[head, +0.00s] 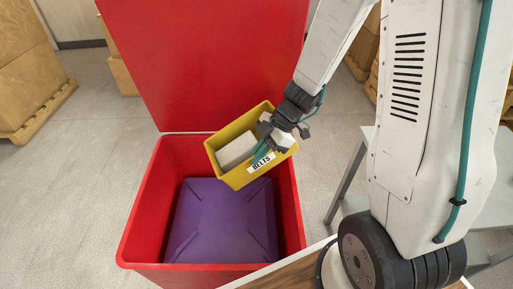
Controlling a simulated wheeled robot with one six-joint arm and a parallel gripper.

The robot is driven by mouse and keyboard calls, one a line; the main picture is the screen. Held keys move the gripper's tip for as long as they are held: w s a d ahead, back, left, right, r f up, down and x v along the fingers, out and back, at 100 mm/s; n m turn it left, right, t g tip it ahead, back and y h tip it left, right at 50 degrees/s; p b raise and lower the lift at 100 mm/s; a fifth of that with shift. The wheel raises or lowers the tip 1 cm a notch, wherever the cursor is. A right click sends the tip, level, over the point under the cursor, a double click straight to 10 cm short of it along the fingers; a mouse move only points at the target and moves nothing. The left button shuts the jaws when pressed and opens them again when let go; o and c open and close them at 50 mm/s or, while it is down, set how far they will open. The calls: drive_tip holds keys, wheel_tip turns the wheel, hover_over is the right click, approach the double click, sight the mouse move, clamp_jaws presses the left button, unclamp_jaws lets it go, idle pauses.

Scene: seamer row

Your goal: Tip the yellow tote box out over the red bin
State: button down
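The yellow tote box (222,141) is held in the air above the right back part of the red bin (146,213). It is tilted a little and carries a label. A pale block (237,150) and another light item lie inside it. My gripper (273,143) is at the tote's right side and seems closed on its wall; the fingertips are partly hidden. The red bin stands open with its red lid (215,60) raised at the back. A purple piece (222,220) with a raised, creased top lies inside the bin.
A wooden-topped surface (285,273) is at the front, close to the bin's right front corner. A grey table (355,165) stands to the right. The floor left of the bin is clear.

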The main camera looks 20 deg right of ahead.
drive_tip(key=shift+a+r+h, duration=0.2)
drive_tip(key=shift+a+h, duration=0.3)
drive_tip(key=shift+a+r+h, duration=0.15)
drive_tip(key=shift+a+h, duration=0.3)
drive_tip(key=shift+h, duration=0.05)
drive_tip(key=a+h, duration=0.1)
drive_tip(key=h, duration=0.1)
drive_tip(key=a+r+h, duration=0.1)
drive_tip(key=a+h, duration=0.1)
drive_tip(key=h, duration=0.1)
drive_tip(key=shift+a, duration=0.15)
drive_tip(key=a+h, duration=1.2)
drive_tip(key=shift+a+r, duration=0.15)
drive_tip(key=shift+r, duration=0.05)
idle(0.4)
